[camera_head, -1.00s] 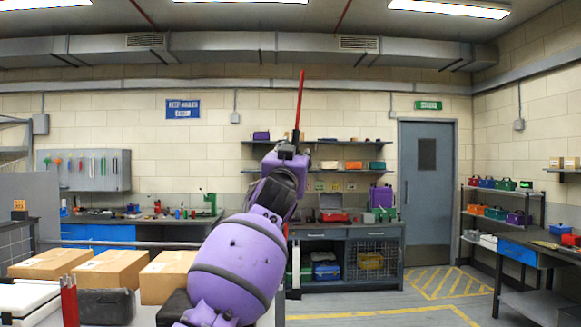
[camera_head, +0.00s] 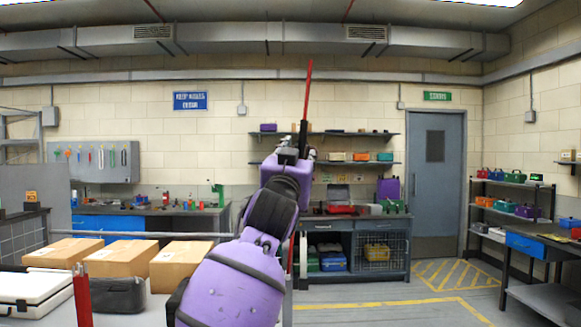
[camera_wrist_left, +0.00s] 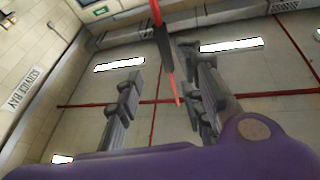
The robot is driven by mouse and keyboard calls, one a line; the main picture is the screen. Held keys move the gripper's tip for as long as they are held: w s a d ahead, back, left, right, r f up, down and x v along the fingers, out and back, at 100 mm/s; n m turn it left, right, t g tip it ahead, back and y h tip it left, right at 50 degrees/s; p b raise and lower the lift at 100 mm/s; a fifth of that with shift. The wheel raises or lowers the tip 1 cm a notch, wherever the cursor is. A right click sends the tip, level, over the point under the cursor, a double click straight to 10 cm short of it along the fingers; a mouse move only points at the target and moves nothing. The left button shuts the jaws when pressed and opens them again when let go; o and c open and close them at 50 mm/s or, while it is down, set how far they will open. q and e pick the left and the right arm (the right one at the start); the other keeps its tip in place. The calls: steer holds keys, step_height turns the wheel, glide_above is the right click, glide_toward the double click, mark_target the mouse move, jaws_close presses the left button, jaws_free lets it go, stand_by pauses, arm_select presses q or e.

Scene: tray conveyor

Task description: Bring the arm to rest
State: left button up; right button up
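My left arm rises from the bottom middle of the head view, purple and dark grey. Its left gripper (camera_head: 291,152) points up and away, small and partly hidden by its own wrist. In the left wrist view my left gripper (camera_wrist_left: 165,105) has its two grey fingers apart, with the ceiling behind them and nothing visibly clasped. A thin red and black rod (camera_head: 304,122) stands behind the gripper in the head view. It also shows in the wrist view (camera_wrist_left: 162,45), crossing the gap between the fingers; its distance is unclear. My right gripper is out of view.
Cardboard boxes (camera_head: 123,259) lie at the lower left, with a white case (camera_head: 38,292), a black case (camera_head: 118,296) and a red upright (camera_head: 82,298) in front. Workbenches and shelves line the back wall. Open floor (camera_head: 400,308) lies right of the arm.

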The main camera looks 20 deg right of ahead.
arm_select(q)
steer(key=shift+r, duration=0.1)
